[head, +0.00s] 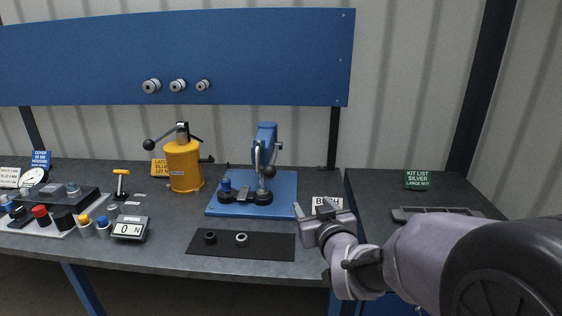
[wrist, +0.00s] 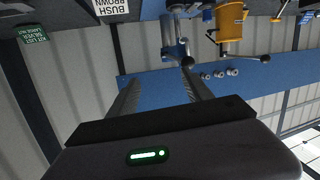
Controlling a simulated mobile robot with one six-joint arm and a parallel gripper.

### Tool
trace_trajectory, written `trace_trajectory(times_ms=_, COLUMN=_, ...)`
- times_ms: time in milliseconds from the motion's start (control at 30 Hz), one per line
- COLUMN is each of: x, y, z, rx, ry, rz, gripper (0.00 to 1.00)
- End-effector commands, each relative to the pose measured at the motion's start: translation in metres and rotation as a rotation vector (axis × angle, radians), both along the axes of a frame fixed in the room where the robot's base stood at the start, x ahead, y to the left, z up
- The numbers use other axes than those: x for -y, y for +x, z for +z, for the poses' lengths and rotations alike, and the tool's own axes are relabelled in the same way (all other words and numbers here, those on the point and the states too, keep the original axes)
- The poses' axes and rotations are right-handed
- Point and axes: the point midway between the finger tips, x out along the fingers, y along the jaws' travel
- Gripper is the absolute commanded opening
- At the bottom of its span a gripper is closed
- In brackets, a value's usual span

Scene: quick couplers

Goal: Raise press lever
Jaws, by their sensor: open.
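A blue press (head: 265,138) stands on a blue base plate (head: 284,184) in the middle of the bench. Its lever carries a dark ball knob (head: 269,172), which hangs low in front of the press column. The press (wrist: 172,28) also shows upside down in the wrist view, with the dark knob (wrist: 187,62) beyond my fingertips. My gripper (head: 312,207) is open and empty, to the right of and nearer than the press, apart from the lever. Its two fingers (wrist: 165,90) frame the blue wall panel in the wrist view.
A yellow cylindrical device (head: 183,166) with its own ball-ended lever (head: 148,145) stands left of the press. A black mat (head: 267,250) with two rings lies in front. A "BUSH BROWN" sign (wrist: 108,5) is close to my gripper. A tray of caps (head: 62,222) is far left.

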Motion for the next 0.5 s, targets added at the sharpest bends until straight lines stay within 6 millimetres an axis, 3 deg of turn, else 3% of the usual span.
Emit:
trace_trajectory(times_ms=33, x=-0.019, y=0.013, z=-0.002, rx=0.061, ry=-0.022, rz=0.054, gripper=0.59)
trace_trajectory(times_ms=133, x=-0.047, y=0.024, z=-0.006, rx=0.175, ry=-0.049, rz=0.135, gripper=0.59)
trace_trajectory(times_ms=333, x=-0.066, y=0.04, z=-0.009, rx=0.234, ry=-0.06, rz=0.175, gripper=0.59)
trace_trajectory(times_ms=500, x=-0.084, y=0.084, z=-0.01, rx=0.235, ry=-0.06, rz=0.175, gripper=0.59)
